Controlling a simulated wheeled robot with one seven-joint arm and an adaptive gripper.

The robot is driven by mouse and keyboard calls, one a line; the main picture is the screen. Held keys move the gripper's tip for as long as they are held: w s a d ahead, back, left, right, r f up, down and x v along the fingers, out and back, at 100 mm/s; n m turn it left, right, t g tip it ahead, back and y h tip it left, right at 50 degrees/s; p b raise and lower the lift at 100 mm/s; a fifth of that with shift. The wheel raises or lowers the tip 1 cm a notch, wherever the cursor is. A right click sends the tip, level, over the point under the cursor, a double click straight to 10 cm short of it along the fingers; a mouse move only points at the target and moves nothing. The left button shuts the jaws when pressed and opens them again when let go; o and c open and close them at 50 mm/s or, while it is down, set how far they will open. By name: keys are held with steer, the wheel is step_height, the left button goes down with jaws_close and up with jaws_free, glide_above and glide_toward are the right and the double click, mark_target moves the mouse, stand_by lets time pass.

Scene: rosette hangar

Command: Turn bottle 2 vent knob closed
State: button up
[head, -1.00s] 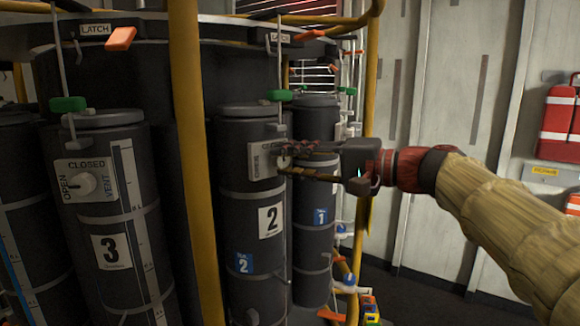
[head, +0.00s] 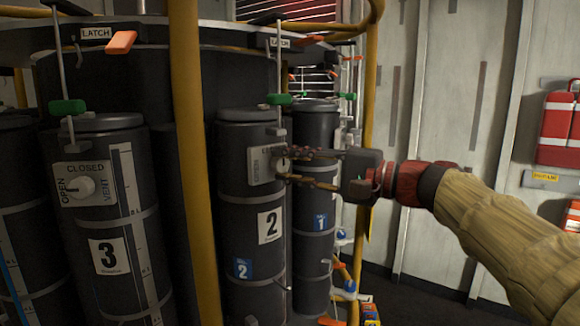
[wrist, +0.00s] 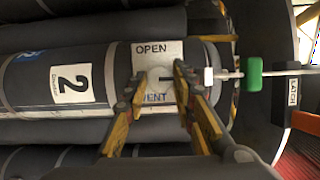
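Bottle 2 (head: 237,212) is a dark upright cylinder with a white "2" label. Its vent plate (head: 257,169) sits near the top; in the wrist view the plate (wrist: 151,50) reads OPEN and VENT, and the CLOSED word is hidden by a finger. The pale round vent knob (wrist: 158,76) lies between my fingertips.
Bottle 3 (head: 108,222) with its own vent knob (head: 82,187) stands left, beyond a yellow post (head: 194,160). Bottle 1 (head: 317,195) is close behind on the right. A thin rod with a green handle (head: 278,99) hangs just above the plate; it also shows in the wrist view (wrist: 254,75).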

steer(key=o, duration=0.4)
steer(key=shift+d, duration=0.1)
steer(key=v, duration=1.2)
steer(key=shift+f, duration=0.15)
steer(key=shift+w, duration=0.1)
